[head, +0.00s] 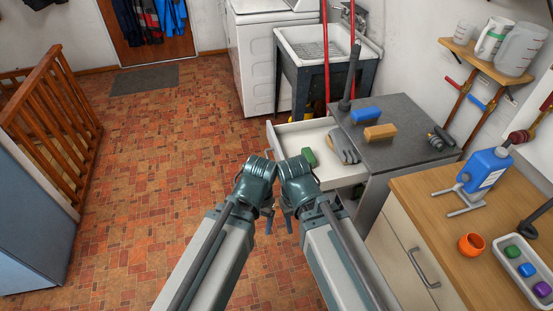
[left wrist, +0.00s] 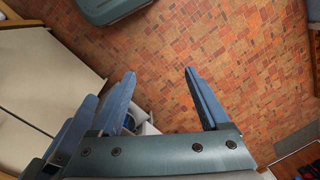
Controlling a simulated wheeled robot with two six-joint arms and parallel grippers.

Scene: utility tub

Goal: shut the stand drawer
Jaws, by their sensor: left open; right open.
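The stand drawer (head: 288,135) is pulled out from the left side of the grey-topped stand (head: 400,150). It is white inside and holds a green block (head: 308,157). Grey gloves (head: 344,149) lie by its inner end at the stand's edge. My right gripper (head: 288,217) is just in front of the drawer in the head view, with its fingers pointing down, and is open. My left gripper (head: 269,218) is close beside it, and in the left wrist view (left wrist: 162,95) its fingers are apart with nothing between them. My wrists hide part of the drawer's near side.
A blue brush or block (head: 367,115) and a tan one (head: 380,132) lie on the stand. A wooden-topped cabinet (head: 420,190) with a blue bottle (head: 486,170) is at right. The utility tub (head: 315,50) stands behind. The tiled floor at left is clear.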

